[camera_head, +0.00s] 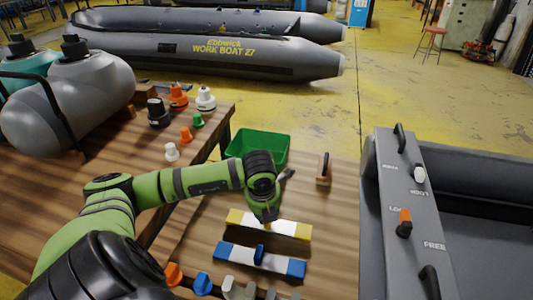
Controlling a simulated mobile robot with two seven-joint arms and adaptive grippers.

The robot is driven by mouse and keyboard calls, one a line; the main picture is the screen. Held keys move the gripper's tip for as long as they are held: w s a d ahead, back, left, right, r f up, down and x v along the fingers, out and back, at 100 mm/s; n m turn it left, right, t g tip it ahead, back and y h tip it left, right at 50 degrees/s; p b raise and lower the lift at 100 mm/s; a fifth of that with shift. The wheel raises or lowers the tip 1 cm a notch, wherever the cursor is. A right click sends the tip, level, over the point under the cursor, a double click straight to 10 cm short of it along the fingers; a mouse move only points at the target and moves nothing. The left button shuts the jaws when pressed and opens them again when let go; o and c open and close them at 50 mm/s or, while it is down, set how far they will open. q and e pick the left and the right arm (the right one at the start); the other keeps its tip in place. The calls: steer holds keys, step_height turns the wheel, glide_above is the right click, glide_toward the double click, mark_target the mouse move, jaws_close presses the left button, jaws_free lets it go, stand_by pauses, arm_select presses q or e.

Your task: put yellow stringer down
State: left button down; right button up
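The yellow stringer (287,229), a white bar with yellow ends, is above or on the wooden table at lower middle. I cannot tell whether it touches the tabletop. My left gripper (266,218) comes down onto the middle of the bar. Its fingers look close together around the bar's middle handle, which they mostly hide. My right gripper is not in view.
A blue-ended stringer (232,252) with a blue handle lies just in front. A green bin (272,145) and a wooden-handled tool (324,169) are behind. A grey boat panel (392,222) with several valves bounds the right. Caps and valves (158,112) stand left.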

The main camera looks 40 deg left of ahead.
arm_select(q)
steer(key=shift+x, duration=0.9)
steer(key=shift+s+d, duration=0.1)
steer(key=shift+s, duration=0.05)
steer(key=shift+f, duration=0.1)
steer(key=c, duration=1)
jaws_free()
